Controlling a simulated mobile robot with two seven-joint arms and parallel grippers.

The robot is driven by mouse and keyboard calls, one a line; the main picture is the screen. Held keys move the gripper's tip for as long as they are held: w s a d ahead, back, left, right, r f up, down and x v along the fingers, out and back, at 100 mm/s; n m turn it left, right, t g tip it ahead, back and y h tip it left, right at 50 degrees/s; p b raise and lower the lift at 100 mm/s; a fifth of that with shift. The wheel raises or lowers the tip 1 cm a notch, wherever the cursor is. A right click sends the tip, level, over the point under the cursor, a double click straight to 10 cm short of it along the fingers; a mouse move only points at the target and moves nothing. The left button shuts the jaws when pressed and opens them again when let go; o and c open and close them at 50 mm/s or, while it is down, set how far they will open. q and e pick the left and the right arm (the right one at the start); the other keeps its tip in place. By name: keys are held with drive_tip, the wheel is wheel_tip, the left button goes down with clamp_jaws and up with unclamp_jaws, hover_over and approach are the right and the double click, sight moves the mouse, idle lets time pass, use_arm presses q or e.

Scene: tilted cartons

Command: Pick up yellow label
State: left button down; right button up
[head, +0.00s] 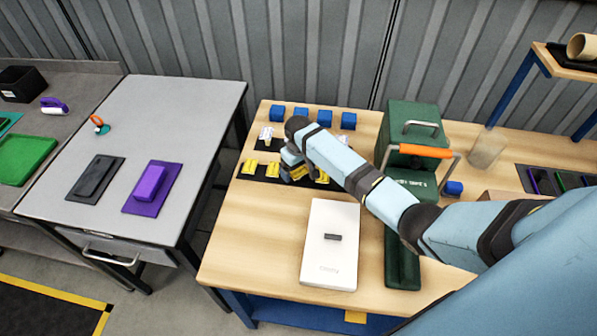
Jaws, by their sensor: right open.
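Several yellow labels lie in a row on a black mat (261,178) on the wooden workbench. Two of them, a yellow label (250,166) at the left end and a second yellow label (272,170) beside it, show in full. More yellow shows at and just right of my right gripper (290,172), partly hidden by it. My right gripper is open and reaches down over the row. Its fingertips are small and dark here, and I cannot tell whether they touch a label. My left gripper is not in view.
Blue blocks (277,114) stand behind the mat, with white items (266,134) between. A white board (318,265) lies in front. A green carton-like machine (412,120) with an orange handle stands right of my arm. The bench's front left is bare.

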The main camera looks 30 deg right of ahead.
drive_tip(key=shift+f, duration=0.25)
idle(0.4)
drive_tip(key=c, duration=0.9)
